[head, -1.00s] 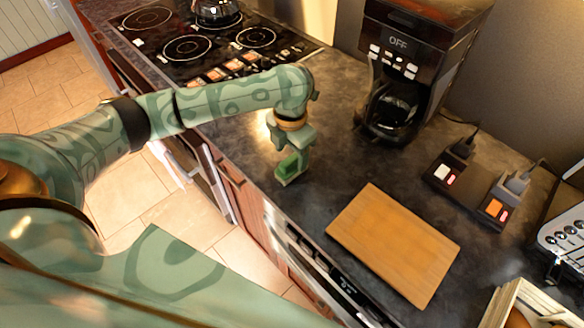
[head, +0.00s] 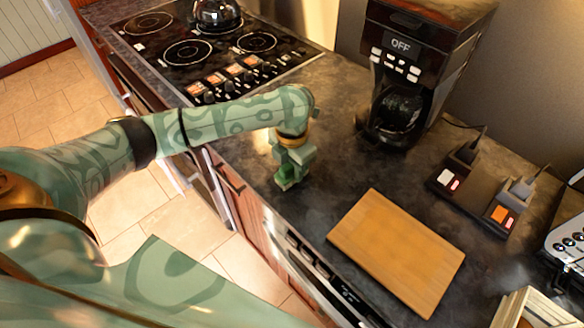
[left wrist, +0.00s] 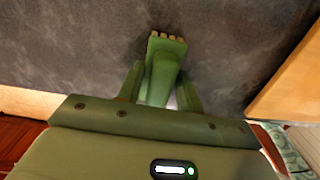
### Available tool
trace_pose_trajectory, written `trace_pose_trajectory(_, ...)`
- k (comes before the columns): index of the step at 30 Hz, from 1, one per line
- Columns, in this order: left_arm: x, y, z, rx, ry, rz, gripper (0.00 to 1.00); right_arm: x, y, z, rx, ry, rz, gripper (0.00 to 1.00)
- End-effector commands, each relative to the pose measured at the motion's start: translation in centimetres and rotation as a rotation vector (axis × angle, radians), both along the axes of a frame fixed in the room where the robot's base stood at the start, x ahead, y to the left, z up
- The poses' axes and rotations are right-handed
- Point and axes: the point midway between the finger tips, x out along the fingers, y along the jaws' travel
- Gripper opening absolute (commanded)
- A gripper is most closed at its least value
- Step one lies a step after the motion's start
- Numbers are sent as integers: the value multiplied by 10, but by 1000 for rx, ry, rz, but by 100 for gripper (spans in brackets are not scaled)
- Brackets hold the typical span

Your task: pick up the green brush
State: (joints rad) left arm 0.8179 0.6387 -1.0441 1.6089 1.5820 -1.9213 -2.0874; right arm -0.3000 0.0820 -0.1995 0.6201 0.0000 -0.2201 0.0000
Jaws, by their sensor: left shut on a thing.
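The green brush (left wrist: 165,62) shows in the left wrist view between the two fingers of my left gripper (left wrist: 160,88). Its handle runs back between the fingers, and its pale bristles point away from the gripper. In the head view my left gripper (head: 291,168) is low over the dark counter near its front edge, left of the wooden board. It is shut on the brush, which is largely hidden there by the gripper's similar green. I cannot tell whether the brush touches the counter. My right gripper is not in view.
A wooden cutting board (head: 397,250) lies on the dark counter (head: 330,140). A black coffee maker (head: 400,95) stands behind, a stove top (head: 205,50) at the upper left. Black plug sockets (head: 478,195) are at the right. Counter between gripper and coffee maker is clear.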

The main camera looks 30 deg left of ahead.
Motion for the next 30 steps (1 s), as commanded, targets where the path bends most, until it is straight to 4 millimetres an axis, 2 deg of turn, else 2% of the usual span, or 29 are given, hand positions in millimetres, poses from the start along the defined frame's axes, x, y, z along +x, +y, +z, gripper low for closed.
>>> trace_pose_trajectory(5,1,0,15,0,-3,-1,13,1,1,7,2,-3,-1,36)
trace_pose_trajectory(8,1,0,34,0,-4,-1,13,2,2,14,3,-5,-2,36)
trace_pose_trajectory(16,-39,-34,101,0,-6,-7,13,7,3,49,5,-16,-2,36)
trace_pose_trajectory(18,-57,-49,107,-2,-2,-8,13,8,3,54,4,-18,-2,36)
trace_pose_trajectory(24,-90,-77,123,-1,-2,-5,13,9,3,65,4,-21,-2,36)
trace_pose_trajectory(30,-105,-89,130,0,0,-1,13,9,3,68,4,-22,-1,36)
